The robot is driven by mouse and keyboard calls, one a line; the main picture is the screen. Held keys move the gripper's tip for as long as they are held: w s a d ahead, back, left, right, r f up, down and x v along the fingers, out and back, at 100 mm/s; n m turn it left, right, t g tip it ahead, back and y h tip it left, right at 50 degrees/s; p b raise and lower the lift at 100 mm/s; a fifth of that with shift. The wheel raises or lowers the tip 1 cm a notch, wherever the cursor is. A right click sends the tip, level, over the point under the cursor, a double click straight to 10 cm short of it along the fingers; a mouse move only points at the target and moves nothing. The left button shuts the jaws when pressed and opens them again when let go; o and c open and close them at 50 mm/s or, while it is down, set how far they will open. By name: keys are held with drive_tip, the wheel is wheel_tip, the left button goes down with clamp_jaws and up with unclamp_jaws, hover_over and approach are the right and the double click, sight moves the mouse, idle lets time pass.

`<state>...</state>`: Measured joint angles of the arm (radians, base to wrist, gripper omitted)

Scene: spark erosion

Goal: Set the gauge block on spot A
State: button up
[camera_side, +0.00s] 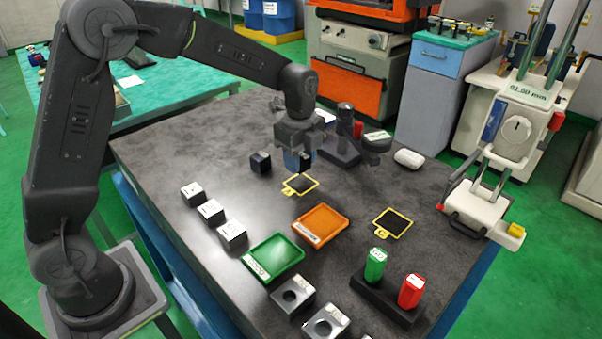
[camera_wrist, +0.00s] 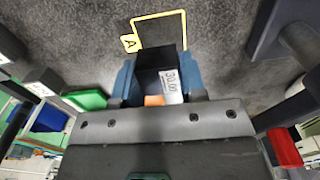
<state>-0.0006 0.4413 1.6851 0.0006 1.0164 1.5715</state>
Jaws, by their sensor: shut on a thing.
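My gripper (camera_side: 299,158) is shut on the gauge block (camera_wrist: 170,82), a dark block with a white numbered label, held between its blue-grey fingers. The gripper also shows in the wrist view (camera_wrist: 158,82). In the side view the block is mostly hidden by the fingers. Spot A (camera_side: 300,185) is a dark square with a yellow outline, just below the gripper in the side view. In the wrist view spot A (camera_wrist: 160,32) with its yellow A tag lies beyond the fingertips. The block appears to be above the table, but its exact height is unclear.
A dark cube (camera_side: 261,162) stands left of the gripper. A black stand (camera_side: 341,150) is close on the right. An orange tray (camera_side: 320,226), a green tray (camera_side: 273,256) and spot C (camera_side: 392,223) lie nearer the front. Several metal blocks line the left.

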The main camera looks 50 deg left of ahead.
sight(301, 183)
drive_tip(key=shift+d+f, duration=0.1)
drive_tip(key=shift+f, duration=1.9)
drive_tip(key=shift+f, duration=0.15)
drive_tip(key=o, duration=1.1)
